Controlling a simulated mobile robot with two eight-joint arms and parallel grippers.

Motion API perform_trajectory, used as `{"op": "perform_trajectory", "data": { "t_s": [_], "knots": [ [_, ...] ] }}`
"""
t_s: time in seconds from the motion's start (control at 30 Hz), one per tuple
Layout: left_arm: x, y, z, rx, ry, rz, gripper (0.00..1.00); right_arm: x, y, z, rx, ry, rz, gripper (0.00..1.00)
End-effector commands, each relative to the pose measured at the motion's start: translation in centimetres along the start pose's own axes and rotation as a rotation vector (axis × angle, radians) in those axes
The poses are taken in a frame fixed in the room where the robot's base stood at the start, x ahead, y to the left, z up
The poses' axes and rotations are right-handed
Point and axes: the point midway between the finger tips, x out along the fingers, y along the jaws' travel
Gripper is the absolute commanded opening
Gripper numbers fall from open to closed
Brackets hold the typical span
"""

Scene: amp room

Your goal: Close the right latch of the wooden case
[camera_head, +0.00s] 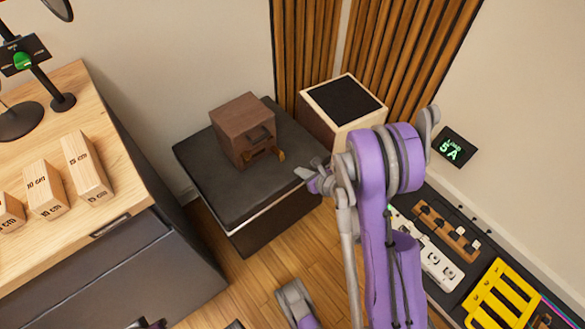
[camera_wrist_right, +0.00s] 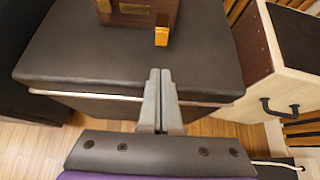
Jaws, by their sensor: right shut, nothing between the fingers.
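The wooden case (camera_head: 240,122) is a small dark brown box with a dark handle on its front. It stands on a black padded stool. An orange-yellow latch (camera_head: 281,155) sticks out at the case's lower right front; it also shows in the right wrist view (camera_wrist_right: 161,37), standing away from the front face. A brass-coloured plate (camera_wrist_right: 133,9) is left of it. My right gripper (camera_head: 308,176) is shut and empty, in front of and to the right of the latch, apart from it. Its fingertips (camera_wrist_right: 160,73) point toward the latch. My left gripper's fingers cannot be made out.
The stool top (camera_head: 205,165) is clear around the case. A wood box with a black top (camera_head: 342,100) stands close at the right. A wooden desk (camera_head: 70,240) with marked blocks is at the left. Power strips and a yellow rack (camera_head: 500,295) lie at the lower right.

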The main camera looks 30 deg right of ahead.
Motion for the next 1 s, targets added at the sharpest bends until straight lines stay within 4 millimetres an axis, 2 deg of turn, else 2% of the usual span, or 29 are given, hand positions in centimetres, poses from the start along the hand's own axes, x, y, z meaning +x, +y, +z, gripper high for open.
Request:
{"op": "perform_trajectory", "data": {
  "t_s": [0.3,0.5,0.67,1.0],
  "knots": [
    [1.3,0.0,0.3,0.000,-0.003,0.000,0.00,5.7,0.1,-0.1,-0.003,0.000,0.002,0.00],
    [1.8,0.0,0.4,0.000,-0.004,0.000,0.00,8.4,0.1,-0.1,-0.003,0.000,0.002,0.00],
    [1.9,0.0,0.4,0.000,-0.004,0.000,0.00,9.3,0.0,0.0,-0.001,0.000,0.000,0.00],
    [1.9,0.0,0.4,0.000,-0.004,0.000,0.00,9.4,0.0,0.0,-0.001,0.000,0.000,0.00]
  ]
}}
